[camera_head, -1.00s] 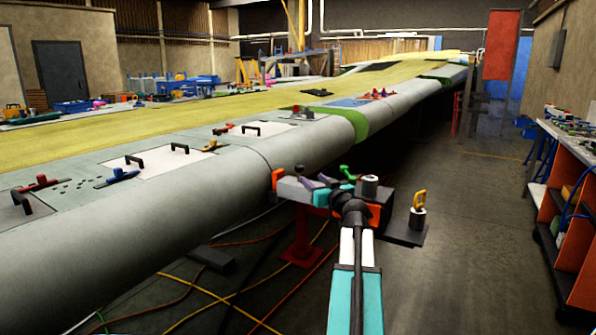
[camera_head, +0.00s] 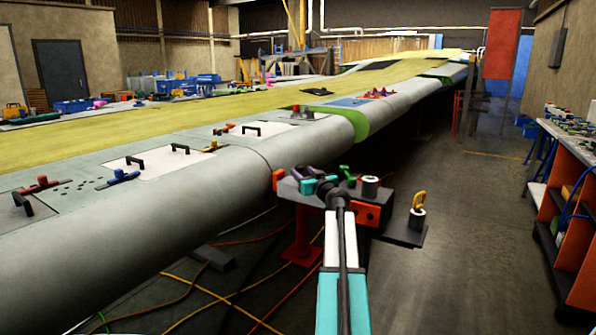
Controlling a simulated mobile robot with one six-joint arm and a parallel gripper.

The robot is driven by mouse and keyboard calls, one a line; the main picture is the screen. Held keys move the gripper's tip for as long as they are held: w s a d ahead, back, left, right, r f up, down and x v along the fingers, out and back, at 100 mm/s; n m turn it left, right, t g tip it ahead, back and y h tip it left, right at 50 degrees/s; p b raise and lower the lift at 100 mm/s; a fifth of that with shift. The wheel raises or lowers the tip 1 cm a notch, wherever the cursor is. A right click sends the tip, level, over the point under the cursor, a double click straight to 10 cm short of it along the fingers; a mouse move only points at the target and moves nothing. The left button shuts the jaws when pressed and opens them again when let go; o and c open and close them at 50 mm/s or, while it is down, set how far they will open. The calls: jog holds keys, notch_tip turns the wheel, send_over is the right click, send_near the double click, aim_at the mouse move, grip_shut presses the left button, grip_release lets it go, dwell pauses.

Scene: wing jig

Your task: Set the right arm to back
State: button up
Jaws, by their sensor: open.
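A dark grey fixture block (camera_head: 289,188) stands on a red post (camera_head: 301,238) beside the wing's rounded edge. A green lever (camera_head: 348,176) rises from the right part of its top, and an orange piece (camera_head: 277,180) sits at its left end. I cannot tell for sure which part is the right arm. My gripper (camera_head: 319,184), with teal fingers, is over the middle of the block, left of the green lever and apart from it. It is open. My wrist hides part of the block, and contact between the fingers and any small part there is unclear.
The wing (camera_head: 215,190) fills the left, a tool shelf (camera_head: 562,205) the right.

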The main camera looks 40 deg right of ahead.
aim_at(301, 171)
jog(key=shift+x, duration=1.85)
jog(key=shift+c, duration=0.2)
grip_shut()
